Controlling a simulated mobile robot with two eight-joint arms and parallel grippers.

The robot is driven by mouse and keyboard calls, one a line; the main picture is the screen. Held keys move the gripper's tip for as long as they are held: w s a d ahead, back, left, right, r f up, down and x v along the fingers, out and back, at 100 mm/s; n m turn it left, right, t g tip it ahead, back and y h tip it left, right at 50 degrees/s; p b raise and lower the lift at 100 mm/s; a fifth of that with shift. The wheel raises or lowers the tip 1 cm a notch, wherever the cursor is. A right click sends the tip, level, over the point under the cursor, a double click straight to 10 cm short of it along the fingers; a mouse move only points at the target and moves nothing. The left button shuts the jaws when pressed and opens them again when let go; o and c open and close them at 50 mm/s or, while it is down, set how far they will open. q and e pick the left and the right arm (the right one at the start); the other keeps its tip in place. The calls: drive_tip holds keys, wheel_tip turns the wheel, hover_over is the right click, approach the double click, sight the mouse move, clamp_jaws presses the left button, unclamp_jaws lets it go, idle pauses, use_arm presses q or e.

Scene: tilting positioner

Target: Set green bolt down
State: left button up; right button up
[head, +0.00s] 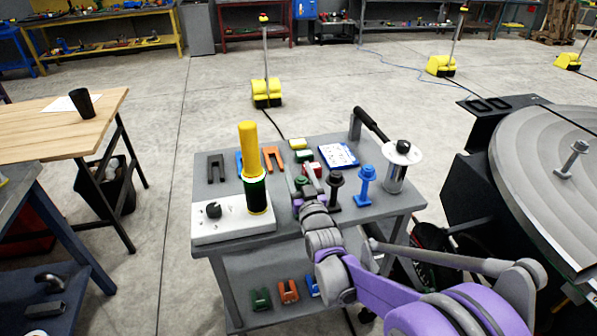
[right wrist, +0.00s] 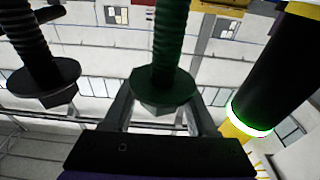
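The green bolt (right wrist: 162,90) is in the middle of the right wrist view, its hex head between the two fingers of my right gripper (right wrist: 160,118). The fingers converge on the head and look shut on it. In the head view, my right gripper (head: 309,184) is over the grey table (head: 290,226), and only a little of the green bolt (head: 301,182) shows; whether it touches the table is hidden. A black bolt (head: 336,180) stands just right of it and also shows in the wrist view (right wrist: 45,85). A blue bolt (head: 366,180) stands further right. My left gripper is out of view.
A yellow and black cylinder with a glowing green ring (head: 254,190) stands close left, by a white box with a black knob (head: 232,222). Colored blocks and a blue-white panel (head: 338,155) lie behind. A white-flanged post (head: 395,175) stands right. The positioner disc (head: 540,170) is far right.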

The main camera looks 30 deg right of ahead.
drive_tip(key=shift+o, duration=0.6)
drive_tip(key=shift+r, duration=0.1)
drive_tip(key=v, duration=1.2)
drive_tip(key=s+a+f+n+g+y, duration=0.2)
drive_tip(key=s+a+f+g+y, duration=0.2)
drive_tip(key=s+a+f+g, duration=0.5)
drive_tip(key=s+f+g, duration=0.2)
drive_tip(key=s, duration=0.3)
drive_tip(key=s+a+f+g, duration=0.2)
drive_tip(key=s+f+g, duration=0.1)
drive_tip(key=s, duration=0.4)
drive_tip(key=shift+s+a+f+n+y, duration=0.25)
drive_tip(key=shift+f+n+y, duration=0.15)
drive_tip(key=shift+f, duration=0.1)
drive_tip(key=shift+d, duration=0.1)
